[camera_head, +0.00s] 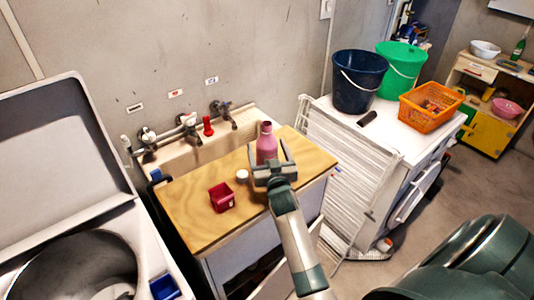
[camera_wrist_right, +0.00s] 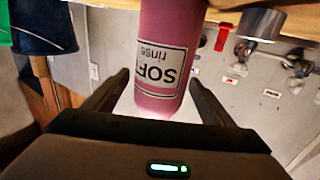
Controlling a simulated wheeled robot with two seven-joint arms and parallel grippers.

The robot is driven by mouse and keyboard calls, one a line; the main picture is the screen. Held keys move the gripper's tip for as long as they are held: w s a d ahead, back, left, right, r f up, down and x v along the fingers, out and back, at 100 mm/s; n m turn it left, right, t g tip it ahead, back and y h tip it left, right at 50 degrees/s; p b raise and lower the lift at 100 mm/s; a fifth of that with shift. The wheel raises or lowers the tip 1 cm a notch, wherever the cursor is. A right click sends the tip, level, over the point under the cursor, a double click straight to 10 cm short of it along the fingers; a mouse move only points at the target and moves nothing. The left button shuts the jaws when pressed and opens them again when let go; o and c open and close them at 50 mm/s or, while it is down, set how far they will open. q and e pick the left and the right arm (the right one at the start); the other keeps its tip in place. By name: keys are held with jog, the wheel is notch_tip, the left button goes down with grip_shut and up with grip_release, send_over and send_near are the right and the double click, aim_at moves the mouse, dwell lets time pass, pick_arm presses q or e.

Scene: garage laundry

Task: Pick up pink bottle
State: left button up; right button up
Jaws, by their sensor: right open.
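The pink bottle (camera_head: 266,144) stands upright on the wooden counter (camera_head: 190,208) beside the sink in the head view. My right gripper (camera_head: 271,165) is at the bottle, its lower part hidden behind the gripper. In the right wrist view the bottle (camera_wrist_right: 164,60) appears upside down with a label reading "SOFT rinse". It lies between the spread fingers of the right gripper (camera_wrist_right: 158,90), with gaps visible on both sides. The right gripper is open. My left gripper does not show.
A dark red box (camera_head: 222,198) and a small white round item (camera_head: 242,176) are on the counter near the bottle. A white folded rack (camera_head: 340,170) stands to the right. A navy bucket (camera_head: 356,82), green bucket (camera_head: 402,66) and orange basket (camera_head: 430,108) sit on the white machine.

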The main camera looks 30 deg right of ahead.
aim_at(269, 143)
jog(key=c, duration=1.6)
jog(key=shift+r, duration=0.1)
jog(key=shift+w+r, duration=0.1)
jog(key=shift+r, duration=0.35)
notch_tip(269, 143, up, 3)
jog(key=shift+r+b, duration=0.1)
jog(key=shift+b, duration=0.8)
jog(key=s+d+r+b, duration=0.1)
jog(key=d+r, duration=0.1)
jog(key=d, duration=0.1)
jog(key=s+d+r+b, duration=0.1)
jog(key=s+d+r, duration=0.1)
jog(key=d, duration=0.2)
jog(key=s+d+r+b, duration=0.1)
jog(key=d+r, duration=0.1)
jog(key=d, duration=0.2)
jog(key=shift+s+r, duration=0.2)
jog(key=shift+r, duration=0.2)
jog(key=shift+a, duration=0.2)
